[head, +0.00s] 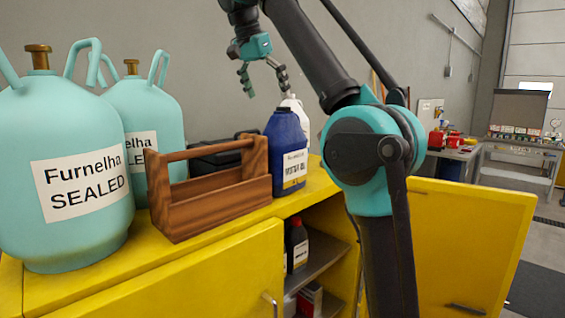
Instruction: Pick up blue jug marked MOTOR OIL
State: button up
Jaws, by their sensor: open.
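The blue jug (284,142) stands upright on top of the yellow cabinet, with a white label on its front that seems to read MOTOR OIL. Its right edge is close to my arm in the picture. My gripper (263,82) is open and empty, fingers pointing down, above the jug and a little to its left in the picture. There is a visible gap between the fingertips and the jug. The depth between them is hard to tell.
A wooden toolbox (215,200) stands just left of the jug, with a black case (215,157) behind it. A white bottle (293,108) is behind the jug. Two teal tanks (60,160) fill the left. The yellow cabinet (190,285) has an open door (470,240).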

aim_at(276, 125)
jog(key=x, duration=1)
jog(key=shift+r, duration=0.1)
jog(key=shift+w+x, duration=0.15)
jog(key=shift+x, duration=1.2)
jog(key=shift+w+x, duration=0.15)
jog(key=shift+x, duration=1.2)
jog(key=shift+r, duration=0.1)
jog(key=c, duration=1.8)
jog(key=shift+r, duration=0.1)
jog(key=shift+c, duration=0.2)
